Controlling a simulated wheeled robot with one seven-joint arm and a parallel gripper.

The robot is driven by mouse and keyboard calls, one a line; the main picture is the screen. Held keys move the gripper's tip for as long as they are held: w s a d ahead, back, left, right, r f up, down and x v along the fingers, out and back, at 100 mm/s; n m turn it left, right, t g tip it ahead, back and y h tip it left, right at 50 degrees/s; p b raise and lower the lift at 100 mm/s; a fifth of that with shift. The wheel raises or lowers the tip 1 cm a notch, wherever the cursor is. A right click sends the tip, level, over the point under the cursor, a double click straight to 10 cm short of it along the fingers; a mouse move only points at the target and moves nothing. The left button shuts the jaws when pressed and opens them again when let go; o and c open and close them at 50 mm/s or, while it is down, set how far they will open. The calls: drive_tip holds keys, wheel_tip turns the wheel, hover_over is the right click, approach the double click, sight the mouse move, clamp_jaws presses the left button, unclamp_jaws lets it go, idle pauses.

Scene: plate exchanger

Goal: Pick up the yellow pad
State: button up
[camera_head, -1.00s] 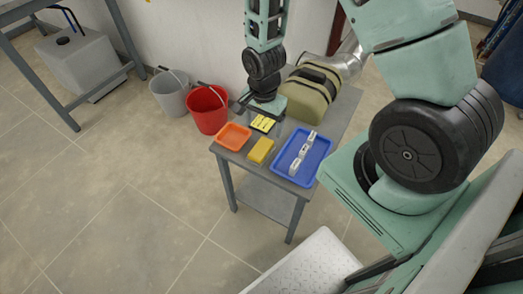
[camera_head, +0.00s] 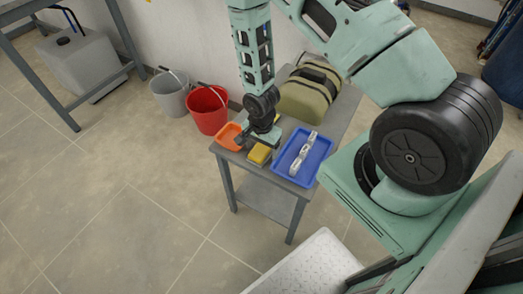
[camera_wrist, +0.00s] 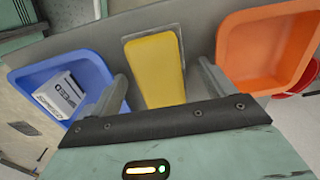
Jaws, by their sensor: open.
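The yellow pad (camera_head: 260,154) lies on the grey table between the orange tray (camera_head: 229,136) and the blue tray (camera_head: 324,148). In the wrist view the yellow pad (camera_wrist: 156,68) lies flat between my two fingers, with a thin grey edge showing around its far end. My gripper (camera_wrist: 166,88) is open, with one finger on each side of the pad's near part; I cannot tell whether they touch it. In the head view my gripper (camera_head: 258,142) is just above the pad and partly hides it and the orange tray.
The blue tray holds white labelled blocks (camera_head: 303,153). An olive bag (camera_head: 310,92) stands at the table's back. A red bucket (camera_head: 207,110) and a grey bucket (camera_head: 170,95) stand on the floor left of the table (camera_head: 268,196). The orange tray sits close beside my gripper.

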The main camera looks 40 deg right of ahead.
sight(262, 148)
drive_tip(key=c, duration=1.2)
drive_tip(key=shift+o, duration=0.2)
wheel_tip(262, 148, up, 10)
drive_tip(key=shift+o, duration=1)
